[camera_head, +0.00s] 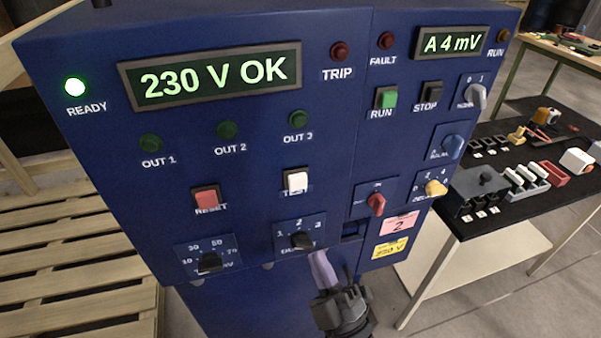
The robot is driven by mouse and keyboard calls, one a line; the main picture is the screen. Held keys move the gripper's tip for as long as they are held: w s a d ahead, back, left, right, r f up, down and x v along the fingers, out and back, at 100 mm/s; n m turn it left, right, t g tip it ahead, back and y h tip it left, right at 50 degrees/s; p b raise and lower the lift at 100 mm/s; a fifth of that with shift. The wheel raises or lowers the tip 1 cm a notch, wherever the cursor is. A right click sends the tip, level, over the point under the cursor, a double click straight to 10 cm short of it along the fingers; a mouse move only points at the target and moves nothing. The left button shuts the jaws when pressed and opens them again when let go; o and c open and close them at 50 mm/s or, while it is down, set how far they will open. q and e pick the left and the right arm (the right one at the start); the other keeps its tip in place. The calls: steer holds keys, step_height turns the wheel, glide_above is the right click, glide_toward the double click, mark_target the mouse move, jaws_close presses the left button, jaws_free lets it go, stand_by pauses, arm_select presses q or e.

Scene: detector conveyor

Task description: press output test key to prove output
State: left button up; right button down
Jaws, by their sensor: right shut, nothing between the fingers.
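The white TEST key (297,181) sits on the dark blue cabinet front (250,215), below the dark green OUT 3 lamp (298,119). The OUT 1 lamp (151,143) and OUT 2 lamp (227,130) are also dark green. The left display (214,78) reads "230 V OK" and the READY lamp (75,86) glows. My right gripper (319,259) is shut and empty, below the TEST key and near the lower edge of the black selector's 1-2-3 plate. Whether it touches the panel is unclear. My left gripper is not in view.
A red RESET key (206,198) is left of TEST. A black selector (301,240) is below TEST, and a red rotary switch (376,204) is to the right. A bench (490,225) with small parts stands at right; wooden pallets (60,235) lie at left.

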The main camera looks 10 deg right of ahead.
mark_target(298, 182)
steer(key=r, duration=0.2)
steer(key=r+t, duration=0.1)
steer(key=s+r+n+t+y, duration=0.1)
steer(key=r, duration=0.1)
steer(key=shift+d+r, duration=0.2)
steer(key=shift+r, duration=0.1)
steer(key=w+b, duration=0.3)
steer(key=w, duration=0.6)
steer(key=shift+a, duration=0.15)
steer(key=shift+s, duration=0.1)
